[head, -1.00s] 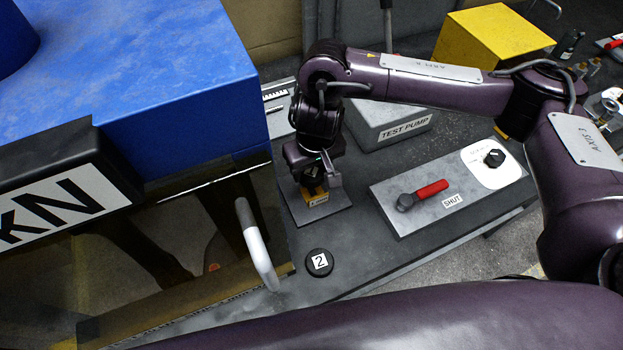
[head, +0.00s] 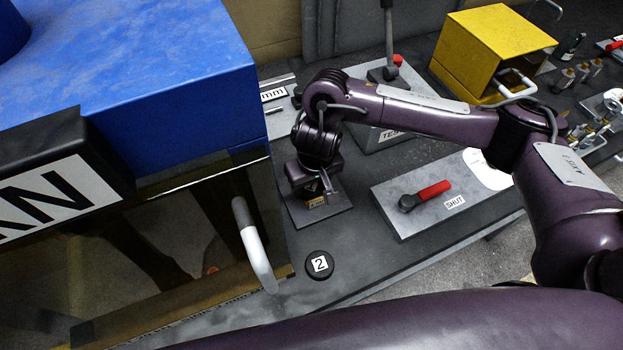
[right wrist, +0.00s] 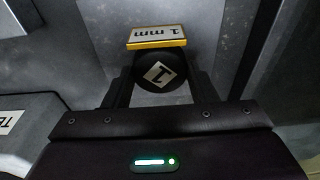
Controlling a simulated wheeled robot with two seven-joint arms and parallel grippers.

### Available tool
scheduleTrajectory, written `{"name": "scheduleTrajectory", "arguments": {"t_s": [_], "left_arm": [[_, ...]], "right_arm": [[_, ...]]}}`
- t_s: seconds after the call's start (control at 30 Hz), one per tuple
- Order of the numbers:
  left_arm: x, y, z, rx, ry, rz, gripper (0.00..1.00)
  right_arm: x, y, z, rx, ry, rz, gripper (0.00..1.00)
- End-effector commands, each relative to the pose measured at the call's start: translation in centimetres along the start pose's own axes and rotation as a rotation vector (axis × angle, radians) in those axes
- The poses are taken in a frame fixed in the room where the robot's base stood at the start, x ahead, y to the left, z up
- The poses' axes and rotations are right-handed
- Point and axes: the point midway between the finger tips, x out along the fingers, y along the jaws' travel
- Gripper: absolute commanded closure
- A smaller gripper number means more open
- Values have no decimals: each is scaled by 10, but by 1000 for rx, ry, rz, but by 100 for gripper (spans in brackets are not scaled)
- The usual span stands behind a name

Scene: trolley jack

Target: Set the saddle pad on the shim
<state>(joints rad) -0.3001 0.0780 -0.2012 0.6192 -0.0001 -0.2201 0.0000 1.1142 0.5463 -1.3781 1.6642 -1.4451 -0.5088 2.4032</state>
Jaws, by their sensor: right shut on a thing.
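My right gripper (head: 316,190) points down over a grey plate (head: 335,217) on the dark bench. I cannot tell whether the pad touches the shim. Another black pad (head: 319,265) marked 2 lies on the bench nearer me. My left gripper is out of view.
A valve block (head: 430,205) with a red lever (head: 432,189) lies to the right. Bench around pad 2 is clear.

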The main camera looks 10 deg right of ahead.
Motion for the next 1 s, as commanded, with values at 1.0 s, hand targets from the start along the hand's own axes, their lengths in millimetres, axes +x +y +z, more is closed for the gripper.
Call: {"name": "scheduleTrajectory", "arguments": {"t_s": [1.0], "left_arm": [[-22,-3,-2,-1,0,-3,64]], "right_arm": [[-93,0,-4,-2,7,1,26]]}}
